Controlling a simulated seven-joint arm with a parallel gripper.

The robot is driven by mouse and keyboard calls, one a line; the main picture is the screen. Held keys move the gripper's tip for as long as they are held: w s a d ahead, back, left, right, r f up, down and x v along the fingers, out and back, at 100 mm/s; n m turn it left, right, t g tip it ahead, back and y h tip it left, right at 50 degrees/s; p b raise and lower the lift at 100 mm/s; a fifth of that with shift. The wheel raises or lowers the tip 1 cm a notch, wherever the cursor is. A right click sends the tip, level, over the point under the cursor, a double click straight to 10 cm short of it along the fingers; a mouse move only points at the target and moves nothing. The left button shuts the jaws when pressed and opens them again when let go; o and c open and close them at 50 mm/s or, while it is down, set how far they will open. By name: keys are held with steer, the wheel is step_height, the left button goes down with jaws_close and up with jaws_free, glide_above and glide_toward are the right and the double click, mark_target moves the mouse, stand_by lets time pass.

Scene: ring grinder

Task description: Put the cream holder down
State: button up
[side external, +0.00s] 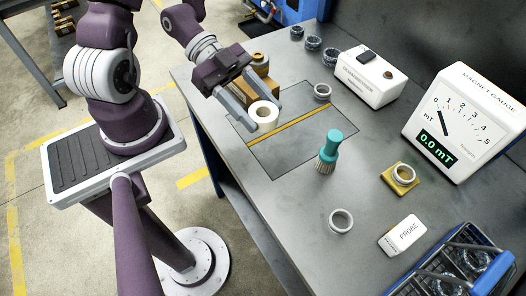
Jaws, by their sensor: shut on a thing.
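The cream holder (265,106), a short round piece with a dark hole in its top, is between the two grey fingers of my gripper (265,115). The gripper is shut on it. It is upright, over the far left part of the dark marked area (290,150) on the bench. From this one view I cannot tell whether its underside touches the bench. The fingers hide part of its sides.
A wooden block (264,87) with a ring on top stands close behind my gripper. A metal ring (322,91) and a teal brush (330,147) stand to the right. A demagnetizer box (366,78), magnet gauge (462,120) and probe (402,235) are farther right.

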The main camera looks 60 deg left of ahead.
mark_target(258, 150)
step_height(258, 150, down, 11)
steer(key=shift+f, duration=0.1)
steer(key=shift+f, duration=0.1)
stand_by(0.3)
steer(key=o, duration=1.4)
steer(key=shift+a+r, duration=0.15)
steer(key=shift+r, duration=0.05)
steer(key=v, duration=1.1)
steer(key=shift+s+a+r, duration=0.15)
steer(key=shift+a, duration=0.1)
